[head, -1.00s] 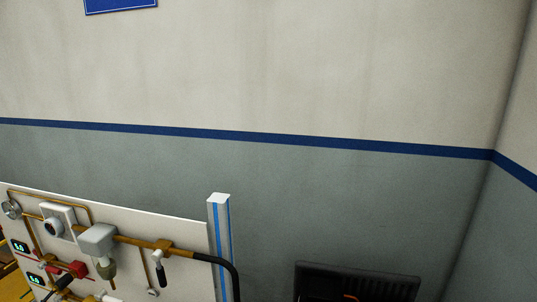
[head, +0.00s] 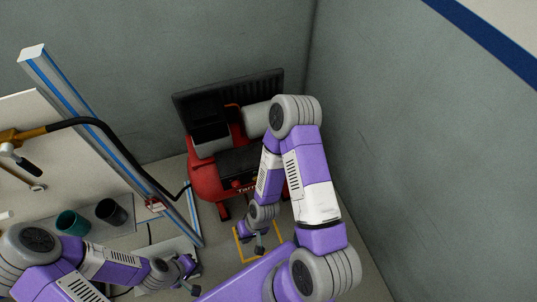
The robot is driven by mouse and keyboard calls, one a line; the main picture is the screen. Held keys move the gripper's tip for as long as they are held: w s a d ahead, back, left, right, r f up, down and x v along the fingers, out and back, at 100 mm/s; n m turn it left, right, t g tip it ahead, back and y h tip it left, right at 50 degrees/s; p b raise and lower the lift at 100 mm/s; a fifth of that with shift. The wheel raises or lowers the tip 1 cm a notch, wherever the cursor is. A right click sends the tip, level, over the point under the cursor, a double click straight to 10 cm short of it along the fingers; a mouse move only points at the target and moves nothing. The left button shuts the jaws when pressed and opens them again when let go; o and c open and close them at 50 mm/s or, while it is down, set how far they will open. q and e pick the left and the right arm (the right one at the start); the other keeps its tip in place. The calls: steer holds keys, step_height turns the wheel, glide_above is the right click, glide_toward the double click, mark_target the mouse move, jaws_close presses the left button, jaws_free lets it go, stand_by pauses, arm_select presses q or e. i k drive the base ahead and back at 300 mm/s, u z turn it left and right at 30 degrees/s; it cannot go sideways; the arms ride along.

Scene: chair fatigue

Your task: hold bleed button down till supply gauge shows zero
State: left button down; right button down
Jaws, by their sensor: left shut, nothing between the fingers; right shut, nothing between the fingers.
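My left gripper (head: 192,286) is at the bottom of the head view, low and left of centre, shut and empty. My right gripper (head: 259,250) points down in front of the red compressor (head: 205,181), also shut and empty. The white panel (head: 60,150) shows only its right part at the left edge, with a brass fitting and a black hose (head: 95,123). No bleed button can be made out, and no supply gauge shows in this view. My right arm hides part of the compressor.
An aluminium post (head: 95,125) with blue strips stands at the panel's right edge. A teal cup (head: 72,222) and a dark cup (head: 111,212) stand beside my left arm. A yellow floor outline (head: 240,246) lies near my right gripper. Grey walls close off the corner.

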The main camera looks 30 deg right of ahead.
mark_target(36, 189)
steer(key=u, duration=1.4)
